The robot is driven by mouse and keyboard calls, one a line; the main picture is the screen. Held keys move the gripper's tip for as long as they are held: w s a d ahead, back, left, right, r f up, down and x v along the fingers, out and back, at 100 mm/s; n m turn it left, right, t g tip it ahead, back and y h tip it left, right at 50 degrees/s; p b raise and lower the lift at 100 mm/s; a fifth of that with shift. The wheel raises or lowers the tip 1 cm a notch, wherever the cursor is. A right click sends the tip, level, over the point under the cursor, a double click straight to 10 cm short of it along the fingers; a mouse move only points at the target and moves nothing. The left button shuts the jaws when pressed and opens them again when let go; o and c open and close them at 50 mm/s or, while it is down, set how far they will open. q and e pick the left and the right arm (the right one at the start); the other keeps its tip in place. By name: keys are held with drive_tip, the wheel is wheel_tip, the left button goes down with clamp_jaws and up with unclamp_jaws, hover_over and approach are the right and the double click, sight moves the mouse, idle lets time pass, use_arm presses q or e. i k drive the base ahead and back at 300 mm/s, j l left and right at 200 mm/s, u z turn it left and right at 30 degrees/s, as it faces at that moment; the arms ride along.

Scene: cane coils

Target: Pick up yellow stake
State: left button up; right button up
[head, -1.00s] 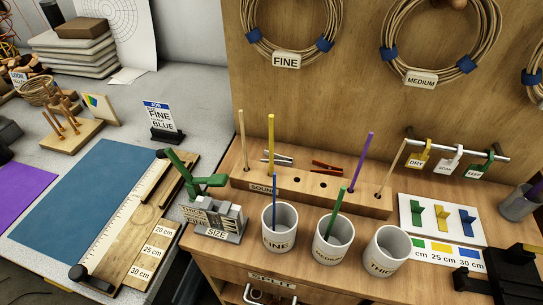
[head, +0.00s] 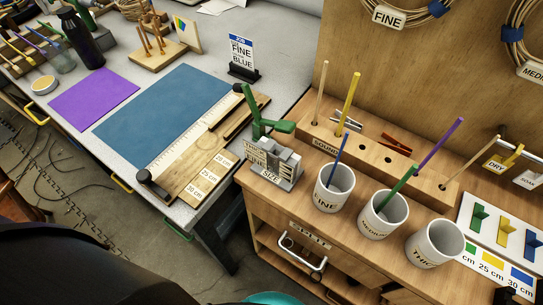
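The yellow stake (head: 349,100) is a thin straight stick standing nearly upright in a hole of the long wooden block (head: 374,155) on the wooden bench. A plain wood stick (head: 321,92) stands to its left in the same block. A purple stick (head: 439,147) and another plain wood stick (head: 471,162) stand farther right. The foot of the yellow stake is inside the block. Neither of my grippers shows in the head view, so nothing is seen touching the stake.
Three white cups stand in front of the block: one with a blue stick (head: 334,190), one with a green stick (head: 383,215), and an empty one (head: 435,245). A green-handled grey device (head: 272,160) stands left. A board with coloured pieces (head: 500,240) lies right.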

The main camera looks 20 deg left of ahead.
sight(356, 76)
drive_tip(key=z, duration=0.35)
drive_tip(key=k+j+z, duration=0.1)
drive_tip(key=z, duration=0.3)
drive_tip(key=k+j+z, duration=0.15)
drive_tip(key=j+z, duration=0.25)
drive_tip(key=k+z, duration=0.15)
drive_tip(key=z, duration=0.25)
drive_tip(key=k+j, duration=0.2)
drive_tip(key=k, duration=0.15)
